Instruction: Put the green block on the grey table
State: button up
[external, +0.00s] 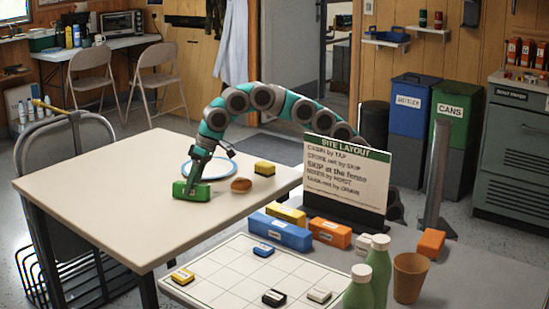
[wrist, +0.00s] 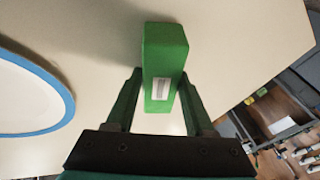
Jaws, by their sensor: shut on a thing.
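The green block (external: 190,191) is at the pale cream table (external: 110,200), near its middle. In the wrist view the green block (wrist: 164,60) stands between the two fingers, with a white label on its near face. My gripper (external: 194,178) is shut on the green block from above; its fingers also show in the wrist view (wrist: 161,76). I cannot tell whether the block touches the tabletop or hangs just above it. A grey table (external: 480,278) stands in the right foreground, beyond the cream table's right edge.
The grey table holds a grid board (external: 225,279), blue and orange blocks, a sign (external: 346,175), green bottles and a brown cup (external: 410,277).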

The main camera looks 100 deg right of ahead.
grip_shut()
dwell(0.3)
jog(key=shift+w+r+p, duration=0.15)
jog(key=shift+r+p, duration=0.2)
jog(key=shift+r, duration=3.1)
jog(key=shift+r+p, duration=1.2)
jog(key=shift+r, duration=0.4)
jog(key=s+d+f+n+g+y, duration=0.1)
jog(key=s+d+n, duration=0.4)
jog(key=s+d, duration=0.3)
jog(key=shift+d+y, duration=0.4)
jog(key=shift+d, duration=1.2)
jog(key=shift+s, duration=0.1)
